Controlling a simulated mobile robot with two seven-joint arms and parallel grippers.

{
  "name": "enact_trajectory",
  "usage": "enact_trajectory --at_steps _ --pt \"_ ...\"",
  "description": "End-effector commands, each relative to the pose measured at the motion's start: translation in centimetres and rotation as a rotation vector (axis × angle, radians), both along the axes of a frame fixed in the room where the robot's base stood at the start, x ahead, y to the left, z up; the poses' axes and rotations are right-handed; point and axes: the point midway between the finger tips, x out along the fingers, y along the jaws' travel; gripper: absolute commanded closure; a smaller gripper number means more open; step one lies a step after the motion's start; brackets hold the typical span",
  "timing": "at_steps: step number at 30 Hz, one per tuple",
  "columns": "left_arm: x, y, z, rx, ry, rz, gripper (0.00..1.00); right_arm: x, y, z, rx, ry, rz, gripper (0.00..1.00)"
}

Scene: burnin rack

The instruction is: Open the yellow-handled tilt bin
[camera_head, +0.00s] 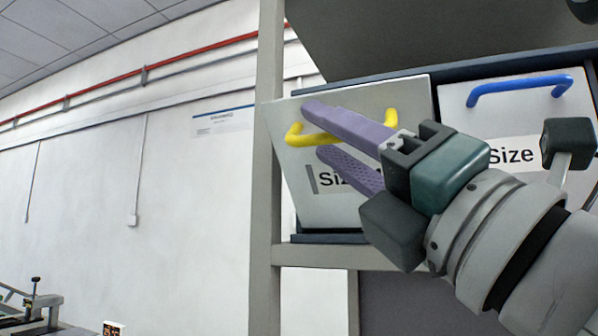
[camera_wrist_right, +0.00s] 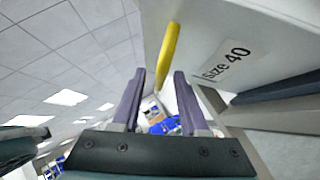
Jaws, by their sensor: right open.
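The yellow-handled bin (camera_head: 405,100) has a pale front with a partly covered "Size" label; its top edge leans out past the rack post. Its yellow handle (camera_head: 297,139) crosses the front near the top. My right gripper (camera_head: 314,130) is open, with one purple finger above the handle bar and one below it. In the right wrist view, the handle (camera_wrist_right: 170,52) runs between the two fingertips of the gripper (camera_wrist_right: 158,76), beside a "Size 40" label. I cannot tell whether the fingers touch the handle. My left gripper is not in view.
A blue-handled bin (camera_head: 452,115) stands right of it in the same row, partly behind my right arm. The grey rack post (camera_head: 268,200) is just left of the yellow-handled bin. A shelf rail (camera_head: 320,256) runs below. The space left of the rack looks open to the wall.

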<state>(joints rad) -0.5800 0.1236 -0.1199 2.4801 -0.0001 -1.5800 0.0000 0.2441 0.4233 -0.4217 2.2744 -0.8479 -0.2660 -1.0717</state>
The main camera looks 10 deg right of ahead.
Motion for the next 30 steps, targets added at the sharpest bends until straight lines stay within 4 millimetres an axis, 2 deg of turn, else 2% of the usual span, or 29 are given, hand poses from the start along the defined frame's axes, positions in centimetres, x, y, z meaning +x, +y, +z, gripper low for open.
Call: enact_trajectory --at_steps 10,12,18,30 --pt "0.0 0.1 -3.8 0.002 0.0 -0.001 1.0 -5.0 -2.4 -4.7 -0.002 0.004 0.0 0.56" --pt "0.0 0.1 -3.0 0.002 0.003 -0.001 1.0 -5.5 -2.7 -4.2 0.007 0.003 0.001 0.56" --pt "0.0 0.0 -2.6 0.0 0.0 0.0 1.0 -6.6 -3.1 -5.0 0.005 0.0 0.002 0.56" --pt "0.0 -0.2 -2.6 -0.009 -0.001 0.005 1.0 -6.9 -3.3 -5.4 -0.002 0.0 0.001 0.56"
